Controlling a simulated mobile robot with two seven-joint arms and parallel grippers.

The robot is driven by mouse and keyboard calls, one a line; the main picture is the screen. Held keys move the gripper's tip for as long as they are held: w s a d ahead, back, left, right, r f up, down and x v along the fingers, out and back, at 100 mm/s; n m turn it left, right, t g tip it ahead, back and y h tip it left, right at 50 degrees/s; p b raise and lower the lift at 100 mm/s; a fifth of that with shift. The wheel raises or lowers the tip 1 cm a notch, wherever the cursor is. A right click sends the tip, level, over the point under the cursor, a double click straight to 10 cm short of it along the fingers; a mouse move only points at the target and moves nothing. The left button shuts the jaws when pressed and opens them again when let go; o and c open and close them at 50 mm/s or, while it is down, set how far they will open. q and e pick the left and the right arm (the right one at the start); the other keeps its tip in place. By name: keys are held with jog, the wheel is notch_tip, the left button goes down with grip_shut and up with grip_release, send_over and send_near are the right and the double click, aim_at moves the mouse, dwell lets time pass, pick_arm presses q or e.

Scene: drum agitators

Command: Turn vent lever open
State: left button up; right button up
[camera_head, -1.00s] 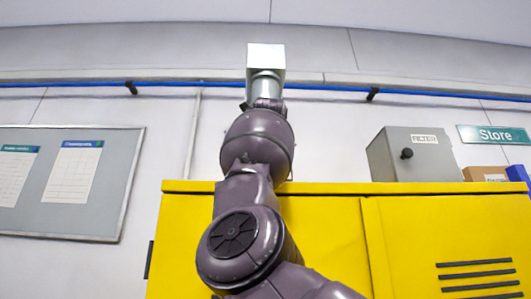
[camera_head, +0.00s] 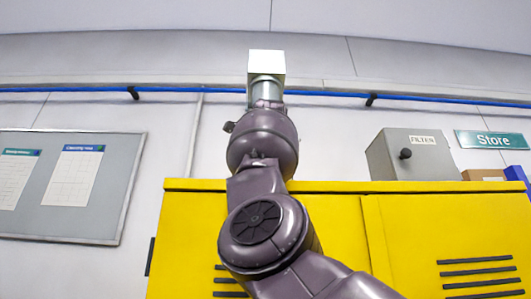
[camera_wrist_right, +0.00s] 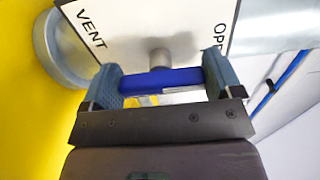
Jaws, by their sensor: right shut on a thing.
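In the right wrist view, a blue lever (camera_wrist_right: 155,81) crosses between the two fingers of my right gripper (camera_wrist_right: 162,84). The gripper is shut on it. A short grey round hub (camera_wrist_right: 172,52) stands behind the lever on a white plate (camera_wrist_right: 145,22). The plate is marked VENT at the left and has a partly cut-off word starting "OP" at the right. In the head view my right arm rises in front of the yellow cabinet and hides the lever and gripper. A pale metal box (camera_head: 266,64) on a grey pipe shows above the arm. My left gripper is not in view.
The yellow cabinet (camera_head: 330,235) fills the lower middle and right. A grey box labelled FILTER (camera_head: 424,160) stands on its top at the right. A blue pipe (camera_head: 200,90) runs along the wall. A notice board (camera_head: 115,190) hangs at the left.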

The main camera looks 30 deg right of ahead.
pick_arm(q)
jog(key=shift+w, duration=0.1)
pick_arm(e)
jog(key=shift+s+r, duration=0.1)
jog(key=shift+r, duration=0.05)
jog(key=shift+d, duration=0.1)
jog(key=o, duration=0.7)
jog(key=shift+o, duration=0.2)
jog(key=shift+s+a+f+b, duration=0.2)
jog(key=shift+a+b, duration=0.05)
jog(key=shift+b, duration=0.15)
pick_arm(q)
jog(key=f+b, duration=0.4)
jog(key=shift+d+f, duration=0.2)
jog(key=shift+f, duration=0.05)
pick_arm(e)
jog(key=v, duration=1)
jog(key=shift+d, duration=0.15)
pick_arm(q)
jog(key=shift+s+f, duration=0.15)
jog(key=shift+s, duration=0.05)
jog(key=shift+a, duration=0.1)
